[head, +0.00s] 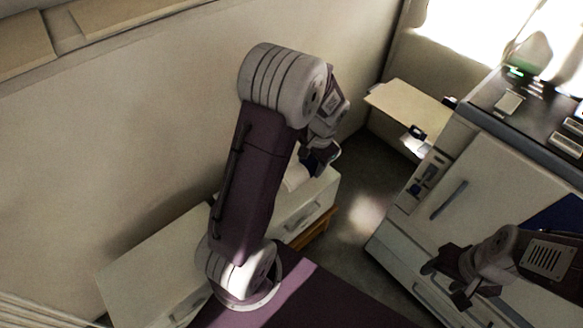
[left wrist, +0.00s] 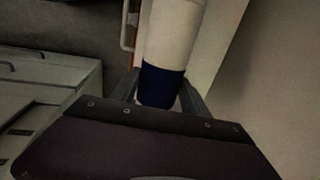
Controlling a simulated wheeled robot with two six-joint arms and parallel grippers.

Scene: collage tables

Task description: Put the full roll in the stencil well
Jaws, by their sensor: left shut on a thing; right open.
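My left gripper (head: 316,158) is shut on a white roll with a dark blue end. The roll (left wrist: 172,38) fills the gap between the fingers in the left wrist view. Its blue end is nearest the gripper and its white length points away. In the head view the roll's white part (head: 296,177) shows just below the gripper, over the low white cabinet, partly hidden by my left arm. I cannot tell whether it touches the cabinet. My right gripper (head: 444,285) is open and empty in front of the white cabinet at right. I cannot make out the stencil well.
A low white drawer cabinet (head: 310,212) stands against the wall behind my left arm. A tall white cabinet (head: 470,165) at right has a dark top (head: 535,108) carrying several small items. A pale table (head: 410,112) stands at the back. Open floor (head: 362,205) lies between.

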